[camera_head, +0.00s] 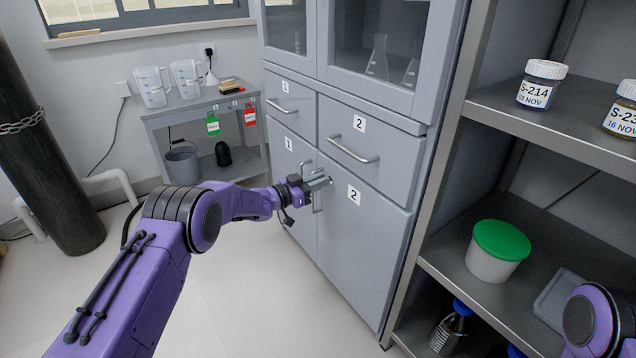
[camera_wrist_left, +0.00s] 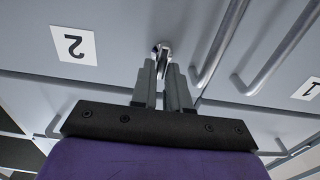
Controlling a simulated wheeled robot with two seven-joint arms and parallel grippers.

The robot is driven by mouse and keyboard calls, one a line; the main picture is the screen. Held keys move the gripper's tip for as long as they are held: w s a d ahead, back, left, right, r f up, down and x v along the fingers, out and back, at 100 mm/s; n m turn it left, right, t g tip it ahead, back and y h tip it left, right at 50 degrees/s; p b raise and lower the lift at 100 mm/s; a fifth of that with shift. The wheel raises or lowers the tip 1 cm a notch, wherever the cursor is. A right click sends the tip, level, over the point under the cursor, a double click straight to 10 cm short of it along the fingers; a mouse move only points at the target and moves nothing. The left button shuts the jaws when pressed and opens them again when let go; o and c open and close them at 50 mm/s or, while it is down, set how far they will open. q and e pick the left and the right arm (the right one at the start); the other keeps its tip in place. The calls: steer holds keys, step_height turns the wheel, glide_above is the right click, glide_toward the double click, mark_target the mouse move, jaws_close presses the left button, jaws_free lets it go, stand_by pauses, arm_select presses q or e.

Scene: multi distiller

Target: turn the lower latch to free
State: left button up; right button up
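My right gripper is out of view; only a purple part of my right arm shows at the bottom right.
Drawer handles (camera_head: 352,150) and a vertical door handle (camera_head: 318,196) stand out close to my left gripper. An open shelf (camera_head: 560,240) on the right holds jars and a green-lidded tub (camera_head: 498,250). A side table (camera_head: 205,102) stands left. The floor before the cabinet is clear.

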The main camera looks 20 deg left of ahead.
arm_select(q)
jaws_close()
steer(key=shift+m, duration=0.3)
steer(key=m, duration=0.2)
steer(key=m+b, duration=0.1)
steer(key=m, duration=0.2)
steer(key=m+b, duration=0.1)
steer(key=m, duration=0.2)
steer(key=shift+s+d+f, duration=0.25)
steer(key=shift+d, duration=0.15)
steer(key=m+b, duration=0.1)
steer(key=m, duration=0.2)
steer(key=m+b, duration=0.1)
steer(key=shift+s+d+f+m+b, duration=0.1)
steer(key=shift+f+m+b, duration=0.15)
steer(key=shift+m+b, duration=0.15)
steer(key=shift+f+m+b, duration=0.1)
steer(key=shift+m+b, duration=1.2)
steer(key=shift+m, duration=0.9)
